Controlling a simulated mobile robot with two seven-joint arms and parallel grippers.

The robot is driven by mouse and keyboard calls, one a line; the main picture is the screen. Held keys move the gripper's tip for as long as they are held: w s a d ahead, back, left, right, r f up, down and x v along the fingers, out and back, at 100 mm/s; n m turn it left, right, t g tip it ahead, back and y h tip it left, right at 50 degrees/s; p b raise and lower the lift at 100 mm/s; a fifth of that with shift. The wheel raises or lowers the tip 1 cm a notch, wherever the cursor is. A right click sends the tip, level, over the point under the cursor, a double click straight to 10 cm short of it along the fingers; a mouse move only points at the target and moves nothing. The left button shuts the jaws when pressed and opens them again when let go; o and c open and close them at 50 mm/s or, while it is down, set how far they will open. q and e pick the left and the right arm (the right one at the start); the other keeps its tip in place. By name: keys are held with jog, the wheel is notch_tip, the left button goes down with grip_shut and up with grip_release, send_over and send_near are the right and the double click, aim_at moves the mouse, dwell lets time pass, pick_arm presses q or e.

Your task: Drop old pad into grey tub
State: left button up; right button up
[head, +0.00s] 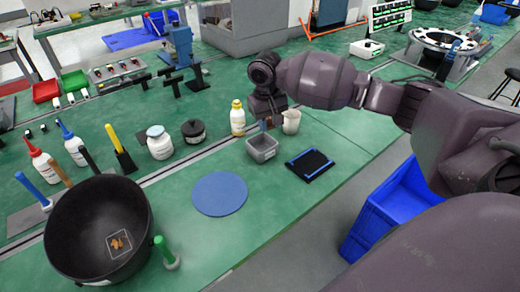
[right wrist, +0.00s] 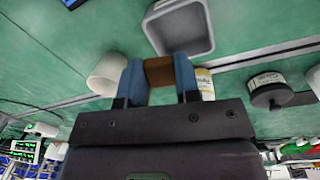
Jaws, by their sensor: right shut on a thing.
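My right gripper (head: 266,123) comes in from the right of the head view, just behind the grey tub (head: 263,155). In the right wrist view its blue fingers (right wrist: 159,75) are shut on a small brown pad (right wrist: 159,70). The square, open grey tub also shows in the right wrist view (right wrist: 180,50), just past the fingertips. The pad appears beside the tub's near wall there; I cannot tell whether they touch. My left gripper is not in view.
A white cup (head: 291,122) and a yellow-capped bottle (head: 238,122) stand close on either side of the gripper. A blue disc (head: 220,194), a black pad with blue strips (head: 310,164) and a large black bowl (head: 70,235) are nearby.

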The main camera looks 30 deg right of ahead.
aim_at(268, 136)
notch_tip(268, 136, down, 4)
jog(key=shift+b, duration=1.1)
jog(key=shift+f, duration=0.25)
jog(key=shift+w+a+f+b, duration=0.1)
jog(key=shift+f+b, duration=0.2)
jog(key=shift+b, duration=0.2)
jog(key=shift+r, duration=0.1)
jog(key=o, duration=1)
jog(key=shift+c, duration=0.2)
